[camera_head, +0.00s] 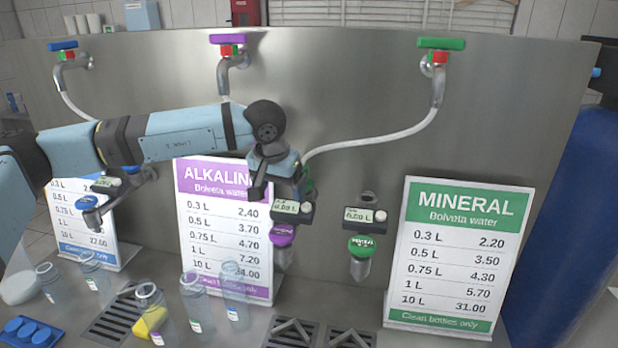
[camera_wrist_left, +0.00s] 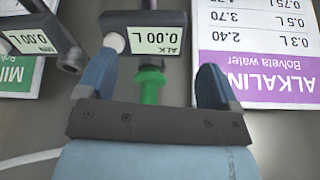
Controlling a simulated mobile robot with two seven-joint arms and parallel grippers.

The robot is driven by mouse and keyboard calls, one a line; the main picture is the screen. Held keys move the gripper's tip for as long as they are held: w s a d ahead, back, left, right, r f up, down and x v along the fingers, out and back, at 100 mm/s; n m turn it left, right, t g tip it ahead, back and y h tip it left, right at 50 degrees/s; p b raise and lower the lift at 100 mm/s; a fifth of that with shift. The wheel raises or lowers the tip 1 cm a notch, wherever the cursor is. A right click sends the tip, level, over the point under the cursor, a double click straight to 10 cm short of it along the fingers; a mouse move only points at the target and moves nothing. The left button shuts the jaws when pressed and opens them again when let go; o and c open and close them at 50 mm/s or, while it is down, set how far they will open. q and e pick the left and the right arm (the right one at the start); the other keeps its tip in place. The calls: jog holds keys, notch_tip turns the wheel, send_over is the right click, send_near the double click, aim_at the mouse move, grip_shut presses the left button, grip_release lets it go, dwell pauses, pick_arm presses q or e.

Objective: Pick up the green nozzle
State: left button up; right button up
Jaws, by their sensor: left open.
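The green nozzle (camera_wrist_left: 151,84) shows in the left wrist view between the two fingers of my left gripper (camera_wrist_left: 156,68), with a gap on both sides. It is close to the ALK display unit (camera_wrist_left: 150,38). In the head view only a small green part (camera_head: 310,186) shows beside my left gripper (camera_head: 279,184), and the gripper hides the rest. The white hose (camera_head: 375,143) runs from the green-handled tap (camera_head: 440,44) down to that spot. My left gripper is open and empty, pointing down in front of the panel. My right gripper is not in view.
The alkaline sign (camera_head: 222,240) and the mineral sign (camera_head: 458,255) stand either side of the displays. A purple dispenser head (camera_head: 281,238) and a green one (camera_head: 362,247) hang below them. Several clear bottles (camera_head: 190,300) and a yellow sponge (camera_head: 150,322) are on the counter at lower left.

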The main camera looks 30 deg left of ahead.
pick_arm(q)
jog(key=w, duration=0.1)
jog(key=w+p, duration=0.1)
jog(key=shift+w+r, duration=0.3)
jog(key=shift+r, duration=0.1)
jog(key=w+p, duration=0.1)
jog(key=w, duration=0.1)
jog(key=w+p, duration=0.1)
jog(key=w, duration=0.4)
jog(key=shift+w+a+f+p, duration=0.1)
jog(key=shift+w+a+p, duration=0.15)
jog(key=shift+w+p, duration=0.15)
jog(key=x, duration=0.2)
jog(key=shift+w+f, duration=0.15)
jog(key=shift+f, duration=0.2)
jog(key=shift+w+f, duration=0.1)
jog(key=shift+f, duration=0.3)
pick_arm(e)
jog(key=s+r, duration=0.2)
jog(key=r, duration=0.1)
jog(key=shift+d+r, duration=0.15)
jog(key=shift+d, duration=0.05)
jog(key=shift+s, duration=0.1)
pick_arm(q)
jog(key=c, duration=0.9)
